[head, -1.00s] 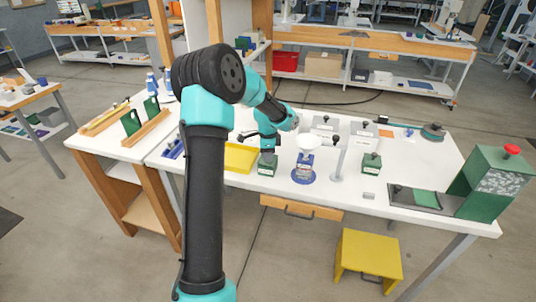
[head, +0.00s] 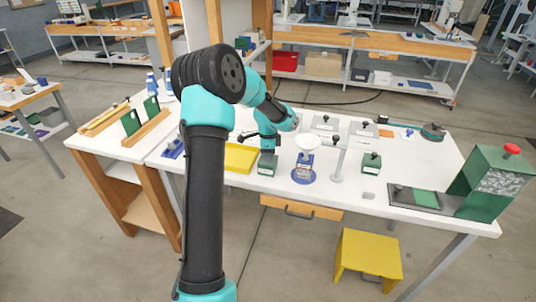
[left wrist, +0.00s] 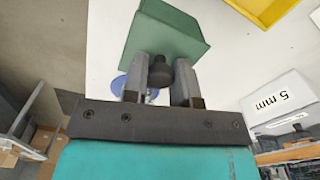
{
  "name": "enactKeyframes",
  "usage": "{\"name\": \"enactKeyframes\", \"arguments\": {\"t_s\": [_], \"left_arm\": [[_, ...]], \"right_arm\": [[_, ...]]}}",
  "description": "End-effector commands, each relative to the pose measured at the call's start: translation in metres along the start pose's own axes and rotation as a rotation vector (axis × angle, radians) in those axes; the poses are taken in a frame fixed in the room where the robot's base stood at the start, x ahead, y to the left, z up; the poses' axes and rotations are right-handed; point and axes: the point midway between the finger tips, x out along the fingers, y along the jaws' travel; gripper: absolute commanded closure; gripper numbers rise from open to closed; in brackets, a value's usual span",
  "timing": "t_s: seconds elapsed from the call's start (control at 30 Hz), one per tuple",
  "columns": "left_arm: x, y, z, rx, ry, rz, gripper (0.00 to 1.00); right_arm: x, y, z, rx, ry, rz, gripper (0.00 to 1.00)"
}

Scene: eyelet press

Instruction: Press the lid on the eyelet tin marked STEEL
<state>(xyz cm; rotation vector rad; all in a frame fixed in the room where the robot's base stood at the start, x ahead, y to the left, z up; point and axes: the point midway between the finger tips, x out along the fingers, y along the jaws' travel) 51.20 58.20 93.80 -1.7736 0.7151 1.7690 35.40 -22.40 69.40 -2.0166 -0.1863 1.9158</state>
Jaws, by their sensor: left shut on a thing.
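A green tin (head: 267,164) with a pale label stands on the white table, left of the blue stand. My left gripper (head: 268,147) is directly above it. In the left wrist view the fingers of my left gripper (left wrist: 163,82) are shut on a black knob (left wrist: 184,77) at the green tin (left wrist: 160,32). I cannot tell whether its lid is fully seated. A second green tin (head: 371,163) with a dark knob on top stands farther right. The labels are too small to read, so I cannot tell which is marked STEEL. My right gripper is not in view.
A blue stand with a white funnel (head: 308,142) and a grey post (head: 338,162) stand between the tins. A yellow tray (head: 240,157) lies to the left. A green press with a red button (head: 511,150) stands at the right end. The front table edge is mostly clear.

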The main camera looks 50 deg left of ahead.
Motion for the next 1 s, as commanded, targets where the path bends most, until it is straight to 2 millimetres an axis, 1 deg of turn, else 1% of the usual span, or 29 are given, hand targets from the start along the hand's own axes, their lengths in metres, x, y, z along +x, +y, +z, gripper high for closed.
{"name": "enactKeyframes", "arguments": {"t_s": [0.87, 0.9, 1.0], "left_arm": [[0.0012, 0.0000, 0.0001, 0.000, 0.000, 0.000, 0.96], [0.0012, 0.0000, 0.0001, 0.000, 0.000, 0.000, 0.72], [0.0012, 0.0000, 0.0001, 0.000, 0.000, 0.000, 0.63]], "right_arm": [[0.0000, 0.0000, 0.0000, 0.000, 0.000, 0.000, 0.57], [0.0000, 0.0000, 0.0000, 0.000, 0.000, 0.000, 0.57], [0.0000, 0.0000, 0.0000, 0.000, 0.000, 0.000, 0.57]]}}
